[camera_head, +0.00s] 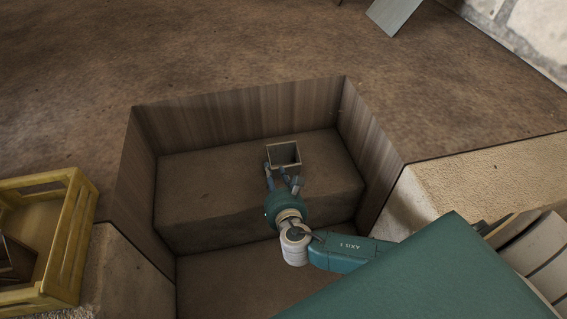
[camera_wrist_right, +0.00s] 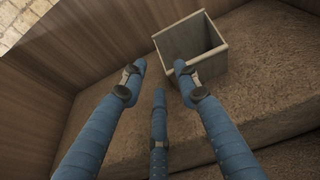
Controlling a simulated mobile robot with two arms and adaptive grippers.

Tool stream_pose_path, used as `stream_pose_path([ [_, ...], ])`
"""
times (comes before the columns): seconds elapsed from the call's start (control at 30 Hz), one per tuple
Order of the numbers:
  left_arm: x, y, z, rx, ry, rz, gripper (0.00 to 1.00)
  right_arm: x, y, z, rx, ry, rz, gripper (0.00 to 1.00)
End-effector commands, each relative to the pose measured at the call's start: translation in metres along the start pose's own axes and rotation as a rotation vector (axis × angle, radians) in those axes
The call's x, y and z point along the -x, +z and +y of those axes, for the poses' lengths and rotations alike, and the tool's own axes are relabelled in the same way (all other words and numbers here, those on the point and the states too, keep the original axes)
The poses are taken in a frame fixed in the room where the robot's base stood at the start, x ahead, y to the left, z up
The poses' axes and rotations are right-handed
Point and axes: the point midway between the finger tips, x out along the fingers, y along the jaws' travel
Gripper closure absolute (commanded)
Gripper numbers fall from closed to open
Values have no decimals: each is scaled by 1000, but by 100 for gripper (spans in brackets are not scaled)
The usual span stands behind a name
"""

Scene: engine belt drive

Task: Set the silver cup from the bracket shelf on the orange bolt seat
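No silver cup, bracket shelf or orange bolt seat shows in either view. My right gripper (camera_head: 283,178) reaches down into a wood-walled pit, close in front of a small open-topped square box. In the right wrist view its blue fingers (camera_wrist_right: 159,76) are apart with nothing between them. The box (camera_head: 284,166) stands on a raised brown step in the pit. It also shows in the right wrist view (camera_wrist_right: 203,63), just beyond the fingertips. I cannot tell whether a fingertip touches it. My left gripper is not in view.
Wooden walls (camera_head: 245,112) enclose the pit behind and at the sides. The brown step (camera_head: 205,190) has free room left of the box. A yellow crate (camera_head: 72,235) stands at the left edge. Brown ground lies open behind the pit, with a grey panel (camera_head: 394,14) at the top.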

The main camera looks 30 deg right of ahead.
Motion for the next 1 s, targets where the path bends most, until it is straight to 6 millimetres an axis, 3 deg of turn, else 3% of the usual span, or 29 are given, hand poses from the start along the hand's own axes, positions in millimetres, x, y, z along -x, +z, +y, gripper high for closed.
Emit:
stream_pose_path([
  [0.1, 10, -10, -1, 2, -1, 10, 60, -21, -1, 0, -4, -3, -1, 69],
  [0.37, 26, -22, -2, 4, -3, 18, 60, -43, -1, 0, -8, -2, 1, 69],
  [0.63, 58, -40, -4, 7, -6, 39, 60, -82, -2, 0, -9, -3, 2, 69],
  [1.0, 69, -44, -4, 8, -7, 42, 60, -91, -1, 0, -10, -1, 3, 71],
])
